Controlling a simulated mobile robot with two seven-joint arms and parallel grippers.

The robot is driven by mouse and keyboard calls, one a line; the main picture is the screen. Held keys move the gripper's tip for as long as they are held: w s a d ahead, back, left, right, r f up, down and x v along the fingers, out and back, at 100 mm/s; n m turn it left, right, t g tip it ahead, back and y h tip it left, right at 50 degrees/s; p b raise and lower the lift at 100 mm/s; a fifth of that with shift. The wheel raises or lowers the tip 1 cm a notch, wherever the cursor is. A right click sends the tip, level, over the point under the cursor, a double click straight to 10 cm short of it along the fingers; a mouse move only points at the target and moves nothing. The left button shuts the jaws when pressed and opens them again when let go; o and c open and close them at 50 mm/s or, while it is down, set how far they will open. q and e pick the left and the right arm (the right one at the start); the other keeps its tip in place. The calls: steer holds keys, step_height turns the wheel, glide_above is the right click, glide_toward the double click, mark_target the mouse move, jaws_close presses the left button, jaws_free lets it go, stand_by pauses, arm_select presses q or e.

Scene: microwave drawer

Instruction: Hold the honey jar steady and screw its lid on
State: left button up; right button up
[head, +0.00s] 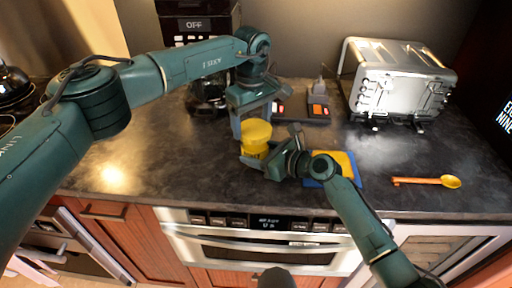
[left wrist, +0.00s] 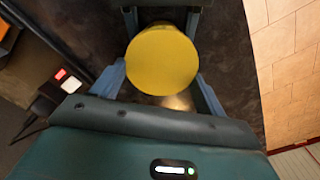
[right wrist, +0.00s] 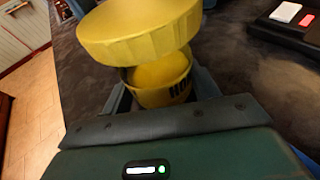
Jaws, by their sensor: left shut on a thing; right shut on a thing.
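The yellow lid (head: 257,130) is above the yellow honey jar (head: 254,149) near the middle of the counter. My left gripper (head: 255,118) reaches down from above and is shut on the lid, whose round top fills the space between its fingers in the left wrist view (left wrist: 162,60). My right gripper (head: 258,160) is shut on the jar from the side, low down. The jar looks upright.
A silver toaster oven (head: 400,80) stands at the back right. A yellow and orange spoon (head: 428,181) lies on the right. A blue and yellow flat item (head: 348,165) is partly behind my right arm. A coffee maker (head: 208,95) stands at the back. The counter's left part is clear.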

arm_select(q)
steer(key=o, duration=0.7)
steer(key=shift+s+d, duration=0.25)
steer(key=shift+d, duration=0.05)
steer(key=shift+o, duration=1.1)
steer(key=shift+w+a, duration=0.1)
steer(key=shift+r, duration=0.1)
steer(key=shift+a+r, duration=0.1)
steer(key=shift+r, duration=2.3)
